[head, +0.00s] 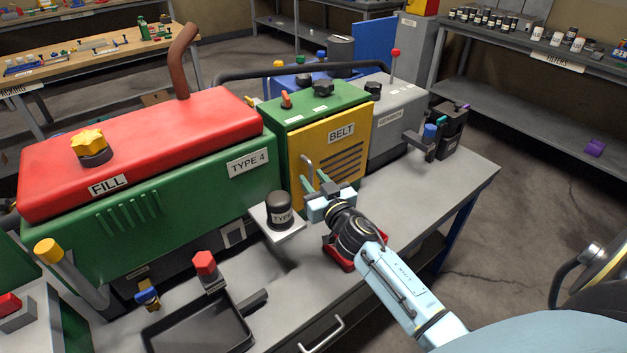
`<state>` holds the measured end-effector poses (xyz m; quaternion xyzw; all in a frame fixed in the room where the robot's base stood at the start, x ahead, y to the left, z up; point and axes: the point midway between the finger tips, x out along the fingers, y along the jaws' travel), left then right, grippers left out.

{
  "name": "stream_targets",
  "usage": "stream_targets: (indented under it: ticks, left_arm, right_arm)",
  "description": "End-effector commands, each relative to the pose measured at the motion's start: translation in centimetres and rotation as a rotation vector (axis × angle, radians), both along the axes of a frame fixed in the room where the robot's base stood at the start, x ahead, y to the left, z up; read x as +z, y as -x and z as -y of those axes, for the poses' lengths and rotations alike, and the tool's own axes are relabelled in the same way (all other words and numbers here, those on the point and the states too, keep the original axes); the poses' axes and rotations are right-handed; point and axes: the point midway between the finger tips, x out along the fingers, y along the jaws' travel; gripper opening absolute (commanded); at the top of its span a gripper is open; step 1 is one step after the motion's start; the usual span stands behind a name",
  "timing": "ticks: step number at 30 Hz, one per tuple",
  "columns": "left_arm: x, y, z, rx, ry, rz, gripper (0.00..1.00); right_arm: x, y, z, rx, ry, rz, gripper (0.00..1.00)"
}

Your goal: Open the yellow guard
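The yellow guard (326,150) is a panel labelled BELT with dark slots, on the front of the green housing (314,102). It sits flat and looks closed. A grey metal handle (306,168) stands out at its left edge. My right gripper (315,182) is at the guard's lower left, beside the handle. Its two teal fingers look spread apart, with the handle close to them. I cannot tell whether they touch the handle. My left gripper is not in view.
A red and green TYPE 4 machine (150,190) stands on the left. A black cylinder (279,211) on a bracket is left of my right gripper. A red tray (345,256) lies under my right arm. The bench (440,192) is clear to the right.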

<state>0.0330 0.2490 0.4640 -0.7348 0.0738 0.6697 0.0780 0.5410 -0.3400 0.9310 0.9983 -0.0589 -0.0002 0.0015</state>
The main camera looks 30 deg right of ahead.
Motion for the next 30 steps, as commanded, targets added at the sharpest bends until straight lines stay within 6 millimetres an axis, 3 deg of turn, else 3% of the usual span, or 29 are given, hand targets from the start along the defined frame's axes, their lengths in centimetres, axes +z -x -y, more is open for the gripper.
stream_targets:
  ticks: [11,18,30]
  left_arm:
    - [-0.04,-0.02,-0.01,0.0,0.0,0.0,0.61]
    - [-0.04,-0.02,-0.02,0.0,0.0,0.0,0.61]
    - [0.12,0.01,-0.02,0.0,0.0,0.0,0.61]
  right_arm:
    - [0.01,-0.55,0.08,0.0,0.0,0.0,0.32]
    - [0.01,-0.54,0.07,0.0,0.0,0.0,0.01]
    - [0.04,-0.52,-0.1,0.012,0.001,-0.001,0.0]
